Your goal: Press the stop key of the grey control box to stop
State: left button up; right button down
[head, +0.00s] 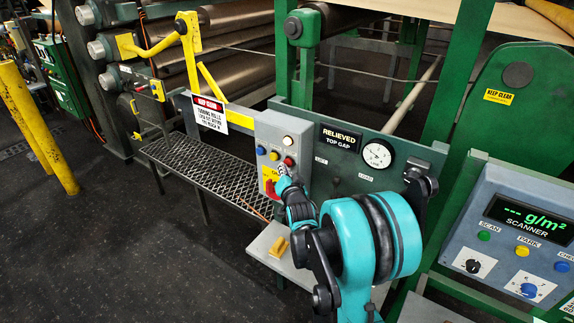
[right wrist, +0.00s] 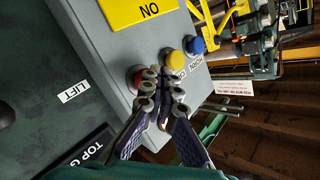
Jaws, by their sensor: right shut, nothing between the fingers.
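The grey control box (head: 262,135) stands at mid-picture in the head view, with a white lamp or key on top and blue, yellow and red keys below. The red key (head: 289,161), seemingly the stop key, is just above my right gripper (head: 284,174). In the right wrist view the red key (right wrist: 136,77) is partly covered by the shut, empty fingertips (right wrist: 163,80). The fingertips are very close to the box face; I cannot tell whether they touch the red key. The yellow key (right wrist: 174,60) and blue key (right wrist: 195,45) lie beside it. My left gripper is out of view.
A red switch on a yellow plate (head: 267,174) sits low on the box. A green panel (head: 330,183) with a gauge (head: 377,154) adjoins it on the right. A mesh step (head: 190,155) and yellow rails lie left. The scanner console (head: 508,235) stands at right.

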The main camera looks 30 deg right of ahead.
jog(key=shift+w+d, duration=0.25)
jog(key=shift+d, duration=0.3)
dwell(0.7)
jog(key=shift+a, duration=0.1)
jog(key=shift+s+a, duration=0.4)
jog(key=shift+a, duration=0.5)
jog(key=a, duration=0.1)
jog(key=s+a, duration=0.1)
jog(key=a, duration=0.1)
jog(key=s+a, duration=0.1)
jog(key=shift+a+b, duration=0.25)
jog(key=shift+b, duration=0.15)
dwell(0.6)
